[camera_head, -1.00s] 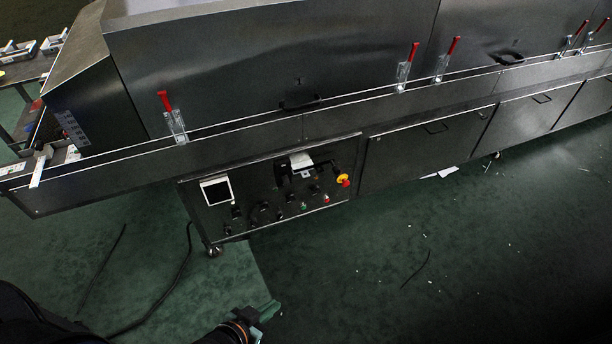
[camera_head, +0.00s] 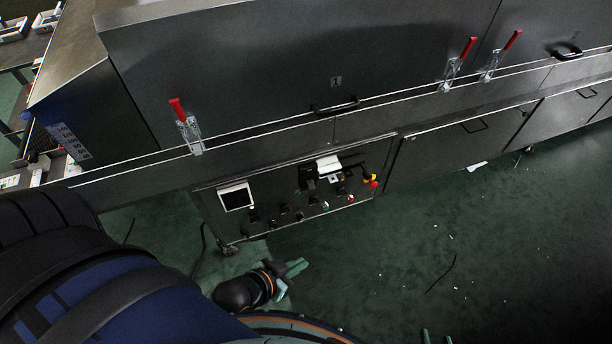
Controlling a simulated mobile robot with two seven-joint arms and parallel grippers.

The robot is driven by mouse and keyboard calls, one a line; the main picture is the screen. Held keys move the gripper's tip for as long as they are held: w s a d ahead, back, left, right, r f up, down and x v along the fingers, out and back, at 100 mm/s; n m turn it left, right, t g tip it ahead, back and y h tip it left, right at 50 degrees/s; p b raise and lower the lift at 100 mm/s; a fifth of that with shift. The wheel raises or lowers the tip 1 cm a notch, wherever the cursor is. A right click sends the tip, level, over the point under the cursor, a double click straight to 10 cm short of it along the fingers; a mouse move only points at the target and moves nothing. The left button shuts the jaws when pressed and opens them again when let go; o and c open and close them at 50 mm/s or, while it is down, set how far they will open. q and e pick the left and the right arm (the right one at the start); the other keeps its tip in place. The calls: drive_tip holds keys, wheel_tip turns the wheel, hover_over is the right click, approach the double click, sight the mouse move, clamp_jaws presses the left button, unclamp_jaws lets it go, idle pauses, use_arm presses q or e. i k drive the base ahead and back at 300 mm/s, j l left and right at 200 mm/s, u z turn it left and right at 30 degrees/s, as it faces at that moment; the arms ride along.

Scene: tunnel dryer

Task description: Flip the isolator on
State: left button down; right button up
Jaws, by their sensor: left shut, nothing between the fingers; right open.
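The control panel (camera_head: 300,218) is on the dryer's lower front. It carries a white-framed screen (camera_head: 236,197), several small dark switches and buttons, and a red and yellow knob (camera_head: 371,180) at its right end. A white and black fitting (camera_head: 328,166) sits near the panel's top. I cannot tell which of these is the isolator or its position. My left gripper (camera_head: 298,269) is shut and empty, below and in front of the panel, apart from it. My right gripper (camera_head: 436,337) shows only its two spread fingertips at the bottom edge, open and empty.
Toggle clamps with red handles (camera_head: 178,110) line the ledge above the panel. A dark hood handle (camera_head: 335,106) sticks out there. A dark cable (camera_head: 202,242) lies on the floor at left. The green floor right of the panel is mostly clear, with small scraps.

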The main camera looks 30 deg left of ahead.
sight(311, 185)
drive_tip(key=i+j, duration=0.15)
drive_tip(key=j, duration=0.2)
drive_tip(key=i+j, duration=0.2)
drive_tip(key=j, duration=0.15)
drive_tip(key=i+j, duration=0.15)
drive_tip(key=j, duration=0.2)
drive_tip(key=z, duration=0.05)
